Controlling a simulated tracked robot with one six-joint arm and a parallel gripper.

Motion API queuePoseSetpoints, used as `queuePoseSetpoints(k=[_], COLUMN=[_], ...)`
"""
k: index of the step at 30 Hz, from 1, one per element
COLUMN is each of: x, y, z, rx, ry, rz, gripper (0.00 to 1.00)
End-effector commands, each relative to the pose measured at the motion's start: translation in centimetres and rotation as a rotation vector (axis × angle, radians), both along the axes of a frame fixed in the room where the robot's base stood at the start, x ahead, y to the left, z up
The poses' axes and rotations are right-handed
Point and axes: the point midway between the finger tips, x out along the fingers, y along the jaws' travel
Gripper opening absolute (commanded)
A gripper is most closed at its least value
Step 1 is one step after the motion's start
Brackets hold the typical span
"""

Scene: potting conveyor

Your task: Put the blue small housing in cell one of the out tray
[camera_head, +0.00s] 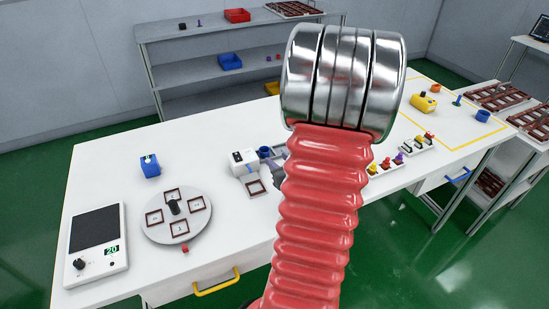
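My arm's red bellows and silver joint fill the middle of the view and hide part of the table. A grey shape shows at the left edge of the bellows beside a white machine (243,162). It may be part of my gripper, but its fingers cannot be made out. A small blue round part (264,152) is next to that machine, partly among other parts; I cannot tell whether it is the blue small housing. Another blue cup-like part (483,116) stands at the far right of the table. Brown compartment trays (498,96) lie at the right; no cell numbers are readable.
A round turntable (154,229) with brown frames and a scale (117,252) stand at the left, with a blue device (150,166) behind. Racks of coloured parts (408,155) and a yellow part (423,104) are at the right. The table's left back is clear.

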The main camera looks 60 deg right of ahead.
Motion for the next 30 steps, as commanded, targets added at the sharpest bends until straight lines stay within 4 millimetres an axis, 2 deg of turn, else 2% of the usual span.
queuePoseSetpoints(k=[7, 30], x=[-1.36, -1.42], y=[0.8, 0.78], z=[0.67, 0.72], rx=[-0.001, -0.001], ry=[0.0, -0.001], rz=[0.0, -0.001], gripper=[0.37, 0.37])
